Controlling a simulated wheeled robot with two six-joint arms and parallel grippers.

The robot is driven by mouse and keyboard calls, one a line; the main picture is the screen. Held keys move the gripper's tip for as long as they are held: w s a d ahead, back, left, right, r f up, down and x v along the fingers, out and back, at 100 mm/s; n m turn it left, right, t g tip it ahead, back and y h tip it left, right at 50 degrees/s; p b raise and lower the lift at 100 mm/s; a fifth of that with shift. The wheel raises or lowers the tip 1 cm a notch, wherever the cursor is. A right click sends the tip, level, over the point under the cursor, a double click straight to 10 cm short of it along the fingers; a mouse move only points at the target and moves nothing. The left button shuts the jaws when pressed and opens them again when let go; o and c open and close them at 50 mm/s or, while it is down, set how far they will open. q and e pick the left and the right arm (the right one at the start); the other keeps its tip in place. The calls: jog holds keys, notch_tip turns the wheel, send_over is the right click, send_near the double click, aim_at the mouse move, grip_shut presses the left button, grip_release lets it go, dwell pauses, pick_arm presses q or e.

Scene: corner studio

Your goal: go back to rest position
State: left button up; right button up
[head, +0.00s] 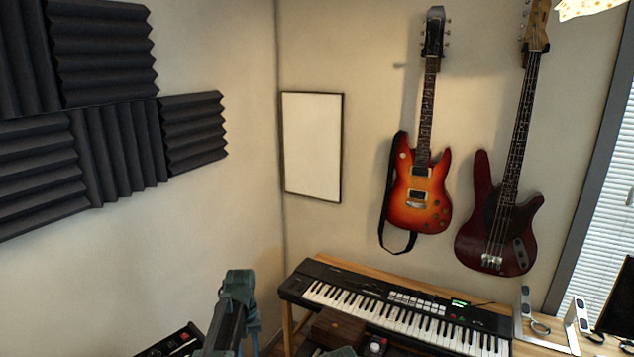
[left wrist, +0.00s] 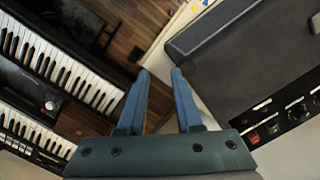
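My left gripper (left wrist: 159,74) shows in the left wrist view with its two blue fingers apart and nothing between them. It points over the gap between the keyboards on the left and a dark amplifier on the right, with wooden floor below. In the head view, part of my left arm (head: 232,310) rises at the bottom, left of the keyboard; I cannot make out its fingers there. My right gripper is in neither view.
A keyboard (head: 400,306) stands on a wooden desk against the wall. A dark amplifier (left wrist: 245,60) is close right of my left gripper. A small wooden-topped box (head: 338,328) sits before the keyboard. Two guitars hang on the wall, a red-orange one (head: 420,195) and a dark red bass (head: 495,220).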

pick_arm(q)
jog(key=s+d+f+m+b, duration=0.3)
jog(key=s+d, duration=0.3)
jog(key=s, duration=0.4)
jog(key=s+d+f+m+t+y+b, duration=0.1)
jog(key=s+d+f+m+b, duration=0.2)
jog(key=s+d+f, duration=0.3)
jog(key=s+b, duration=0.1)
jog(key=s, duration=0.3)
jog(key=shift+s+d+f+m+t, duration=0.25)
jog(key=shift+s+d+m+t, duration=0.05)
jog(key=shift+s+d+m, duration=0.1)
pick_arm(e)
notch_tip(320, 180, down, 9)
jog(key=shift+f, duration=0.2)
